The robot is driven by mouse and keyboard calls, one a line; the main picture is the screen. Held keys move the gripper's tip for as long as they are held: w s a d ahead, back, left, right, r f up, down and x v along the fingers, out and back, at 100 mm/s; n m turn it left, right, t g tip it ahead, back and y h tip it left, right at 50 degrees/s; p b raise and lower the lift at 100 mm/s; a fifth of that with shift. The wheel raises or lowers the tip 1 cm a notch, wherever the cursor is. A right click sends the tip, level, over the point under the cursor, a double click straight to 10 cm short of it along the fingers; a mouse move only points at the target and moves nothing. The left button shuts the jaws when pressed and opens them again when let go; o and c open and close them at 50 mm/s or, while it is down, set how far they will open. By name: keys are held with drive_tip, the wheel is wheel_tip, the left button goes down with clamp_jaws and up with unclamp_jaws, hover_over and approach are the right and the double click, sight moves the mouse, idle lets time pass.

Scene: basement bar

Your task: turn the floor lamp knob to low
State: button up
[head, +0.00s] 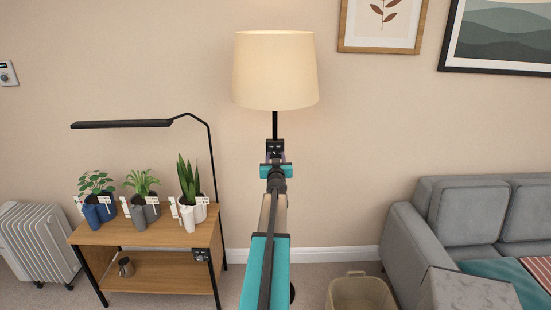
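The floor lamp has a cream shade (275,75) with a warm glow and a thin dark pole (275,124). A small dark control box (275,144) with pale markings sits on the pole below the shade. My arm reaches up the middle of the head view, and my gripper (276,157) is at the lower edge of this box. The knob itself and its setting cannot be made out, as the gripper covers that part. Whether the fingers touch the knob cannot be told. The finger gap is too small to read. My arm hides most of the lower pole.
A wooden plant stand (150,232) with potted plants, a black grow light (122,124) and its own dark box (200,255) stands left. A white radiator (38,240) is farther left. A basket (361,292) and grey sofa (415,235) are right.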

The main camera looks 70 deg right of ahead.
drive_tip(key=c, duration=0.8)
drive_tip(key=shift+c, duration=0.2)
drive_tip(key=shift+n, duration=0.3)
drive_tip(key=o, duration=1.1)
drive_tip(key=shift+a, duration=0.15)
drive_tip(key=shift+b+v, duration=0.4)
drive_tip(key=shift+v, duration=6.4)
drive_tip(key=shift+s, duration=0.1)
